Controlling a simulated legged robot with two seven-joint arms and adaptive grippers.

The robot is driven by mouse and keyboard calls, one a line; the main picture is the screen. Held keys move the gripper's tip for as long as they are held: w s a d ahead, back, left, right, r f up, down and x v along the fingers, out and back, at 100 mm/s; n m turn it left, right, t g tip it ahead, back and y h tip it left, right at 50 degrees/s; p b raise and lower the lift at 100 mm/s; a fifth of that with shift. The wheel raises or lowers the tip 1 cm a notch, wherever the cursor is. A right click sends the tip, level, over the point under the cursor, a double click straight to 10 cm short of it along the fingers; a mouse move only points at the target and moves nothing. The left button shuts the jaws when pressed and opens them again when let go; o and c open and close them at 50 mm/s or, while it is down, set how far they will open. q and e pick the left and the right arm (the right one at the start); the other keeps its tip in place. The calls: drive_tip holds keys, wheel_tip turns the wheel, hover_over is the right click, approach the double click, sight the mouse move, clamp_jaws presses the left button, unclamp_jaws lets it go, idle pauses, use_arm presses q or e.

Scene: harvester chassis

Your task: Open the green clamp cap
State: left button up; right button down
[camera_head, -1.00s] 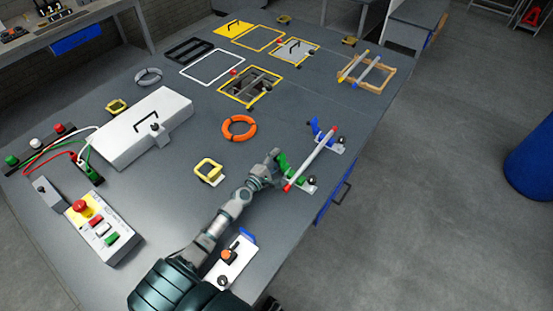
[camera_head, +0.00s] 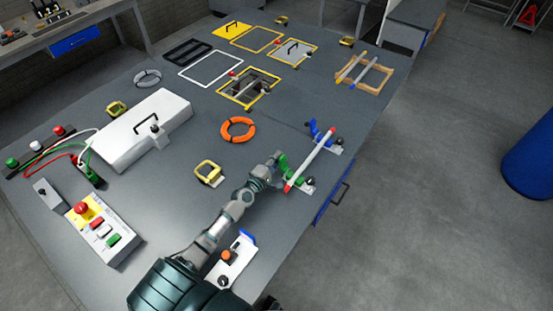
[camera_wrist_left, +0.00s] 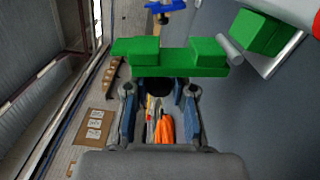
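The green clamp cap (camera_head: 283,166) is at the near end of a white bar with red ends (camera_head: 311,160), near the table's right edge. In the left wrist view the green clamp cap (camera_wrist_left: 170,57) lies crosswise just beyond my fingertips, wider than the gap between them. My left gripper (camera_head: 274,160) is right beside the cap in the head view. In the left wrist view my left gripper (camera_wrist_left: 160,95) has its two fingers apart with nothing between them. I cannot tell whether a fingertip touches the cap. My right gripper does not show.
A blue clamp (camera_head: 315,128) holds the bar's far end. A yellow-framed part (camera_head: 208,168) and an orange ring (camera_head: 238,120) lie left of the cap. A white switch plate (camera_head: 235,262) sits beside my forearm. The table is bare between these.

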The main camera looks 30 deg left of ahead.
use_arm(q)
drive_tip(key=o, duration=0.3)
drive_tip(key=shift+f, duration=0.15)
drive_tip(key=s, duration=0.8)
drive_tip(key=s+a, duration=0.1)
drive_tip(key=s, duration=0.3)
